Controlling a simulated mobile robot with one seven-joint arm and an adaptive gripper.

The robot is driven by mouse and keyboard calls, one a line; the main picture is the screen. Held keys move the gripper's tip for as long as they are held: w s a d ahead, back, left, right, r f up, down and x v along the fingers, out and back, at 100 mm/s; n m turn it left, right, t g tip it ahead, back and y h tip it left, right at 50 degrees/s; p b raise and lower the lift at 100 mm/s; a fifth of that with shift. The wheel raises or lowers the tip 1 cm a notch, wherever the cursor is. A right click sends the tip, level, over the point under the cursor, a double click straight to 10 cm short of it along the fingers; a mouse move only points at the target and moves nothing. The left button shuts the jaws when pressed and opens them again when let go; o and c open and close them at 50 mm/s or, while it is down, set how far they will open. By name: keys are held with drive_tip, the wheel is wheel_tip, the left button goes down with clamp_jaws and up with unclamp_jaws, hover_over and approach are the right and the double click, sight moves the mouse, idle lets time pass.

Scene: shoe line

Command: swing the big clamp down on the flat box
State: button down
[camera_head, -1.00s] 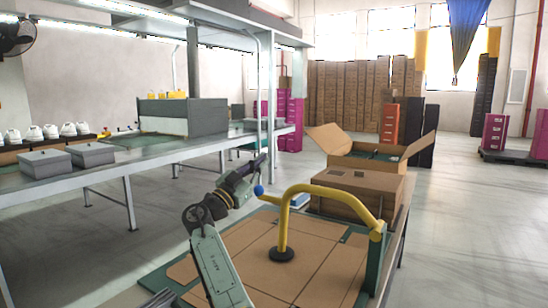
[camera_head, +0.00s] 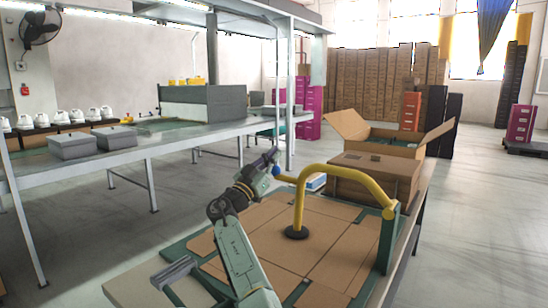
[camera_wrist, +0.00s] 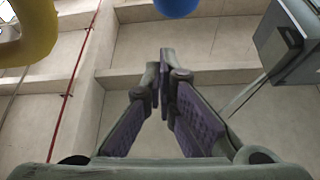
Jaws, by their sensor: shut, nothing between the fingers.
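The big clamp (camera_head: 345,173) is a yellow bent tube with a blue ball (camera_head: 276,170) at its free end. It is hinged on a green post (camera_head: 386,240) at the right. Its upright stem ends in a black round pad (camera_head: 297,232), which appears to rest on the flat brown box (camera_head: 262,243). My gripper (camera_head: 274,154) is shut and empty, just above and beside the ball in the head view. In the wrist view my shut fingertips (camera_wrist: 161,60) lie below the blue ball (camera_wrist: 177,6), apart from it. The yellow tube (camera_wrist: 27,38) shows at upper left.
A closed carton (camera_head: 385,172) and an open carton (camera_head: 385,140) stand behind the clamp. A long bench (camera_head: 150,147) with grey boxes (camera_head: 72,146) and shoes runs along the left.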

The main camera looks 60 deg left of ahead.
wheel_tip(320, 180, up, 10)
idle(0.5)
idle(0.4)
